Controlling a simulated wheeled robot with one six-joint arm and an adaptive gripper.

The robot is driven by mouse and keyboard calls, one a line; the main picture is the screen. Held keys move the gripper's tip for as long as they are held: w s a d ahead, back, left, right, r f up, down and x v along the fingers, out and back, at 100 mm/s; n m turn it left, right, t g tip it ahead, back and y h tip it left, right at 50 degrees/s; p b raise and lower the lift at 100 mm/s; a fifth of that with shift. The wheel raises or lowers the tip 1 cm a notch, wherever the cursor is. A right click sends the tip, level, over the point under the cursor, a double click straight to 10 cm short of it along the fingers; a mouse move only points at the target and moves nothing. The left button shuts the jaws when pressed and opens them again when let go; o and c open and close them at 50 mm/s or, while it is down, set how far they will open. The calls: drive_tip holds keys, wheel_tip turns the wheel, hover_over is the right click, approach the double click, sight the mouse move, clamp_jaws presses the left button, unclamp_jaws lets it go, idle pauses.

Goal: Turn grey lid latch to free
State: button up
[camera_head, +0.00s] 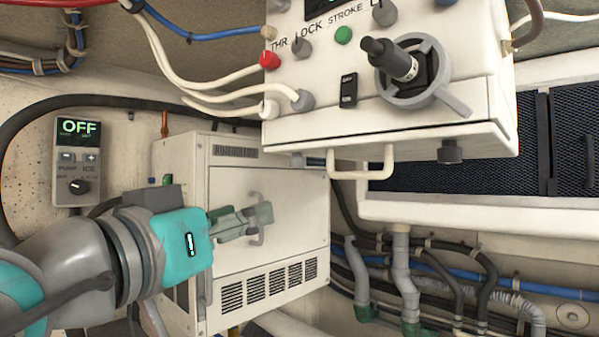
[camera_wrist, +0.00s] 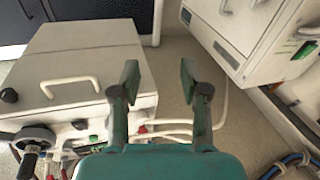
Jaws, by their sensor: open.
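My gripper (camera_head: 252,211) is open and empty, in front of the lower white cabinet (camera_head: 232,180). In the wrist view its two green fingers (camera_wrist: 159,80) stand apart with nothing between them. The upper white control box (camera_head: 375,110) carries a white handle (camera_head: 362,174) and a dark grey knob (camera_head: 449,152) at its lower edge. The knob also shows at the far left of the wrist view (camera_wrist: 8,95). A grey ring with a dark lever (camera_head: 420,75) sits on the panel above. No part is marked as the lid latch, so I cannot tell which it is.
White hoses (camera_head: 205,85) enter the control box's left side, near a red fitting. An OFF display unit (camera_head: 78,160) is on the left wall. Pipes and cables (camera_head: 400,270) run low at the right. Open space lies between the cabinet and the control box's front.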

drive_tip(key=m+g, duration=0.1)
drive_tip(key=m, duration=0.1)
approach(293, 166)
drive_tip(key=x, duration=1)
drive_tip(key=shift+w+d, duration=0.15)
drive_tip(key=shift+w, duration=0.2)
clamp_jaws()
